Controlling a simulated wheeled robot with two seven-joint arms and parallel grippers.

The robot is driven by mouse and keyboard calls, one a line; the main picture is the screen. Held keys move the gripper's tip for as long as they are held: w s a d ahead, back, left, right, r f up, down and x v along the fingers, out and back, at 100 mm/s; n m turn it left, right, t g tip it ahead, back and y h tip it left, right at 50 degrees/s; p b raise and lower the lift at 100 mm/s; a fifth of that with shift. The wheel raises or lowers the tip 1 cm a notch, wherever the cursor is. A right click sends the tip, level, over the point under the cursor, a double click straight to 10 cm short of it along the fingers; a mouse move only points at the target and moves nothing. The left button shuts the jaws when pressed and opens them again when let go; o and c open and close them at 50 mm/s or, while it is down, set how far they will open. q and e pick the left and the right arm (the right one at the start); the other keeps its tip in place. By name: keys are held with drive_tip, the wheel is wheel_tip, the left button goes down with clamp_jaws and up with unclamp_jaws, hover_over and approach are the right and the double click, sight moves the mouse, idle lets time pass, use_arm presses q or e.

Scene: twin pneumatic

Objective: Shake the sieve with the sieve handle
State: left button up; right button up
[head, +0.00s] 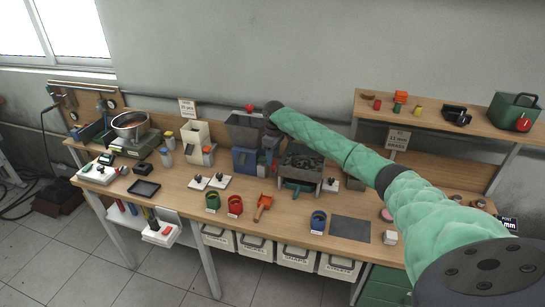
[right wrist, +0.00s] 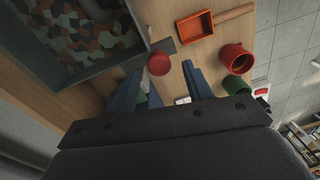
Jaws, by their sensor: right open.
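The sieve (head: 302,163) is a dark grey tray full of mixed stony pieces, standing on the bench in the middle of the head view. It also shows at the upper left of the right wrist view (right wrist: 140,72). The sieve handle (right wrist: 159,63) has a round red knob and sits at the tray's side. My right gripper (right wrist: 162,72) points down beside the sieve's left side and is open. Its two blue fingers appear on either side of the red knob; I cannot tell whether they touch it. My left gripper is not in view.
A grey-blue hopper (head: 243,130) stands close left of my right gripper. A green cup (head: 212,201), a red cup (head: 235,205) and an orange scoop (head: 262,206) stand at the bench's front. A shelf (head: 455,121) rises at the right.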

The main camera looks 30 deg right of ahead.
drive_tip(key=shift+d+f+p, duration=0.1)
drive_tip(key=shift+f+p, duration=0.25)
drive_tip(key=shift+f, duration=0.8)
